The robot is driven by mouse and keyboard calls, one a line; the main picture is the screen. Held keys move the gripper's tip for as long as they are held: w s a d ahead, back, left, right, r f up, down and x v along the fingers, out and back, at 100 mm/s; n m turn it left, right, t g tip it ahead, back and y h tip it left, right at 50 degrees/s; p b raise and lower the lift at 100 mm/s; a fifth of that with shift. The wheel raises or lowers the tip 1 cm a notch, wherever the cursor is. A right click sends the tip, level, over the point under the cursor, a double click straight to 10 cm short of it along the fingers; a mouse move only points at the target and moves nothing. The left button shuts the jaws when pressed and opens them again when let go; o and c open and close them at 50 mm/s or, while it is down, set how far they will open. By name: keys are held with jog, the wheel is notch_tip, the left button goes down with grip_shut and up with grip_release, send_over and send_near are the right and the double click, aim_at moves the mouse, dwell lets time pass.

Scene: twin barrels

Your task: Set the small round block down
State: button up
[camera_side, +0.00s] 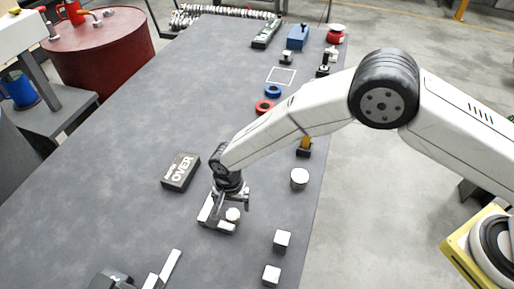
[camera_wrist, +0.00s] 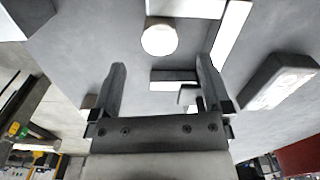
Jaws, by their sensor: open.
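The small round block (camera_side: 233,214) is pale and round-topped, just below my gripper (camera_side: 231,203) in the side view. In the wrist view the small round block (camera_wrist: 159,39) shows as a pale disc just beyond the fingertips of my gripper (camera_wrist: 161,63). The fingers are spread apart, and nothing is clamped between them. The block lies close to pale, straight-edged pieces (camera_side: 205,209). I cannot tell whether it touches them or what exactly it rests on.
A dark OVER box (camera_side: 181,172) lies left of my gripper. A larger round block (camera_side: 299,179) and two pale cubes (camera_side: 282,240) (camera_side: 271,275) stand to the right, near the edge of the grey table (camera_side: 120,180). The table's middle left is clear.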

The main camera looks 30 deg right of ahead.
aim_at(232, 214)
jog(key=shift+f, duration=0.45)
jog(key=shift+s+a+f, duration=0.15)
jog(key=shift+f, duration=2.45)
jog(key=shift+r, duration=0.1)
grip_shut()
